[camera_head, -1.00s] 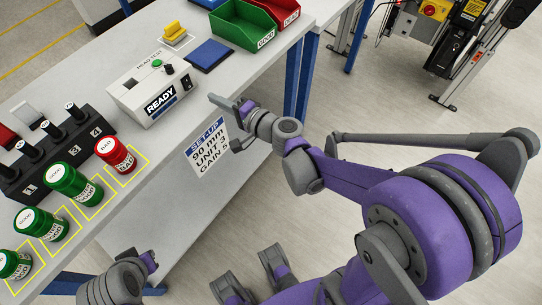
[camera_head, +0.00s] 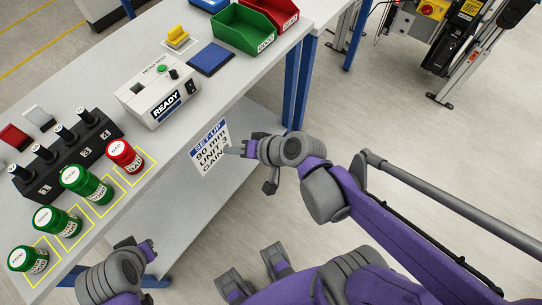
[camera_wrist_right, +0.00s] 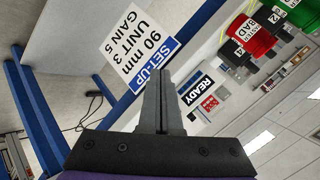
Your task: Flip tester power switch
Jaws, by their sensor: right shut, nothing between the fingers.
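The tester (camera_head: 157,95) is a white box on the bench, with a READY label, a green button and a small black knob on top. A small black part (camera_head: 191,86) on its right end may be the power switch; it is too small to read its position. My right gripper (camera_head: 231,151) is shut and empty, in front of the bench edge and below right of the tester, apart from it. In the right wrist view its closed fingers (camera_wrist_right: 161,78) point up, with the tester (camera_wrist_right: 205,97) to their right. My left gripper (camera_head: 136,245) looks open and empty at lower left.
A set-up sign (camera_head: 211,147) hangs at the bench's front edge, close to my right gripper. Green and red cylinders (camera_head: 87,186) stand on the bench's left part, before a black rack (camera_head: 62,160). A blue pad (camera_head: 211,59) and a green bin (camera_head: 248,29) lie beyond the tester.

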